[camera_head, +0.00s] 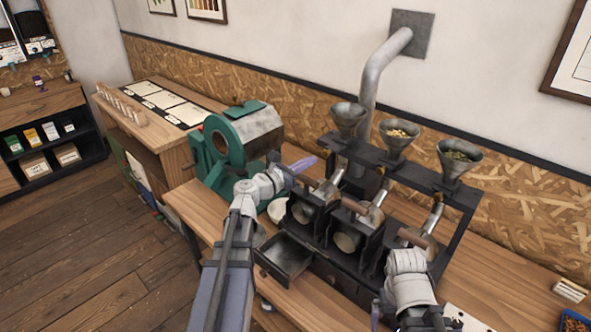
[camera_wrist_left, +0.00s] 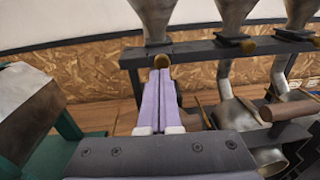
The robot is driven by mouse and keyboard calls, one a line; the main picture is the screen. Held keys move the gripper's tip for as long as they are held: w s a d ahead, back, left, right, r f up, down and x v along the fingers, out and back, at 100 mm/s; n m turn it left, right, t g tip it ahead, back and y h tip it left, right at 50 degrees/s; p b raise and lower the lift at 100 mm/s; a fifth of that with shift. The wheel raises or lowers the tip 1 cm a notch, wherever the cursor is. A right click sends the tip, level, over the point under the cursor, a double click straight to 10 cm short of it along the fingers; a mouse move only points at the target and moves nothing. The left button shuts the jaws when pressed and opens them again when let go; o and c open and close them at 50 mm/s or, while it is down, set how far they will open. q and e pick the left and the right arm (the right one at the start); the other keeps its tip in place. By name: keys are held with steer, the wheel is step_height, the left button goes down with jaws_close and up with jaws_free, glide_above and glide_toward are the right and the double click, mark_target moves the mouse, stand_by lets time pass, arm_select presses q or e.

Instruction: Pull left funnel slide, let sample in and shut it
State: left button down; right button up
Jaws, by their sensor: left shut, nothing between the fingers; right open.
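The left funnel (camera_head: 347,117) is a grey metal cone on a dark rack; its inside looks dark and I cannot make out any contents. It also shows in the left wrist view (camera_wrist_left: 156,18), with a round brown slide knob (camera_wrist_left: 162,59) under it. My left gripper (camera_head: 312,161) is shut and empty. In the left wrist view its purple fingers (camera_wrist_left: 160,73) point at the knob, with their tips just below it; I cannot tell whether they touch. My right gripper (camera_head: 376,313) is low at the right, mostly hidden by its arm, and open.
A middle funnel (camera_head: 397,136) holds pale beans and a right funnel (camera_head: 459,156) holds green ones. Below the rack (camera_head: 422,171) stand small roaster drums with wooden handles and an open drawer (camera_head: 287,257). A green roaster (camera_head: 230,148) stands close on the left.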

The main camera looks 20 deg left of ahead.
mark_target(324, 153)
arm_select(q)
steer(key=shift+x, duration=1.8)
steer(key=x, duration=0.4)
steer(key=shift+w+r, duration=0.1)
steer(key=shift+w, duration=0.05)
steer(key=shift+a, duration=0.1)
steer(key=shift+r, duration=0.1)
steer(key=shift+s, duration=0.7)
steer(key=v, duration=1.3)
steer(key=shift+a, duration=0.25)
steer(key=shift+a, duration=0.1)
